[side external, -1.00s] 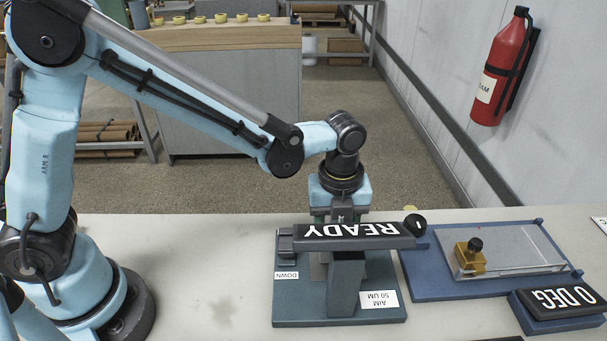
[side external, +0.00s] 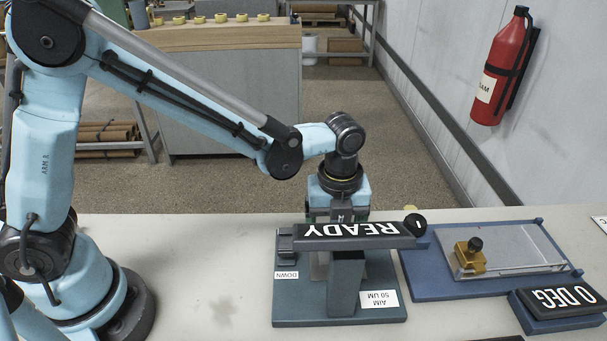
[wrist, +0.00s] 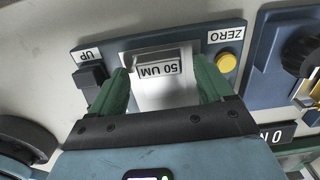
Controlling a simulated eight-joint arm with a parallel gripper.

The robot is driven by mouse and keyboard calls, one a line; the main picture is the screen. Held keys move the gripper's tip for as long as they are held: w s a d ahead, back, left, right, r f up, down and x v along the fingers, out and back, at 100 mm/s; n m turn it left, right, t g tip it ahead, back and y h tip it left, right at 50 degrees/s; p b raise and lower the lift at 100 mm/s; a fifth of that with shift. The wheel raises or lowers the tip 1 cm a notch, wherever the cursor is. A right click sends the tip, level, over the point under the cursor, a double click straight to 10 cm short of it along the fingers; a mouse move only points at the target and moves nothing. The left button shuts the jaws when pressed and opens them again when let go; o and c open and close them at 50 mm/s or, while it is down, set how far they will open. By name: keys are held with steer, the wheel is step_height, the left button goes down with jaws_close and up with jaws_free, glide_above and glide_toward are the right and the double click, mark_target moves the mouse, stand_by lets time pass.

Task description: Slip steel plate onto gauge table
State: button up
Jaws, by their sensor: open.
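In the side view the gauge (side external: 340,313) shows a READY display on a post. My gripper is behind that display, its fingertips and the plate mostly hidden.
The gauge carries an UP lever (wrist: 90,78) and a yellow ZERO button (wrist: 226,63). Right of it, a blue-based coating bed (side external: 430,286) holds a brass block (side external: 469,255). A 0 DEG box (side external: 560,301) stands in front. The bench between my base and the gauge is clear.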

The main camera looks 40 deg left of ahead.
step_height(320, 180, up, 12)
stand_by(0.5)
steer(key=shift+s, duration=0.1)
